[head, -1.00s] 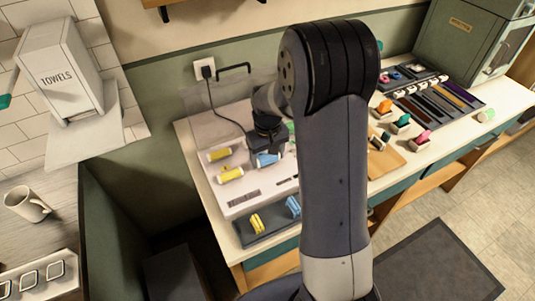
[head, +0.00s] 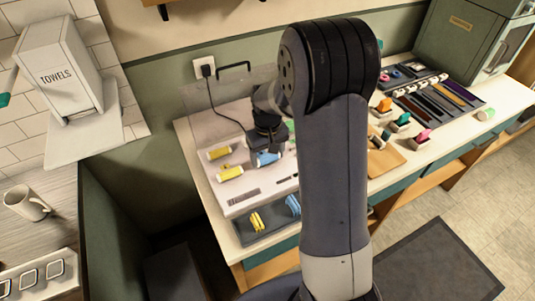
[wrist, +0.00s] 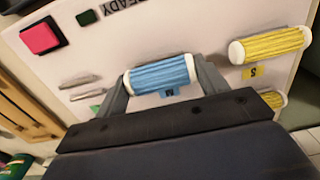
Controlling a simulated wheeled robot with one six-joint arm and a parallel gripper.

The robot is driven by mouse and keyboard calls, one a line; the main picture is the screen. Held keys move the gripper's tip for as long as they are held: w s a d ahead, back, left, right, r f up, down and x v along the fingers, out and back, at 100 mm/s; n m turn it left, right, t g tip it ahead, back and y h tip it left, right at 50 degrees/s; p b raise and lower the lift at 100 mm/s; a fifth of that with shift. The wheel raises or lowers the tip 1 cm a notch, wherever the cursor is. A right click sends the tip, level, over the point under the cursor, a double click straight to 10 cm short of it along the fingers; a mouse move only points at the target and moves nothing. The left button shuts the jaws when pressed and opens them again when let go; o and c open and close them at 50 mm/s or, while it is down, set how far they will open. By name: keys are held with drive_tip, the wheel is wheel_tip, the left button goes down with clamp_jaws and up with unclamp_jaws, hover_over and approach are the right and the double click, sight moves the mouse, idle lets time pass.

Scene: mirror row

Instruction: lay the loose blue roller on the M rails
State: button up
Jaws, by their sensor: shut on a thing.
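A blue ribbed roller with white ends (wrist: 160,75) is between the two fingers of my gripper (wrist: 162,88) in the wrist view. The fingers are shut on its ends.
Yellow rollers (wrist: 270,46) lie beside it on the white panel (head: 243,197), one by an S label. Bare grey rails (wrist: 80,88) are on the other side. A dark tray (head: 270,238) in front holds yellow and blue pieces. A red button (wrist: 41,37) is on the panel.

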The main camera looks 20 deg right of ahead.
drive_tip(key=shift+f, duration=0.15)
drive_tip(key=o, duration=1)
drive_tip(key=shift+o, duration=0.9)
drive_tip(key=shift+r+p, duration=2.45)
drive_tip(key=shift+r, duration=1.15)
drive_tip(key=shift+f, duration=0.15)
drive_tip(key=shift+f+b, duration=2.45)
drive_tip(key=shift+f, duration=0.85)
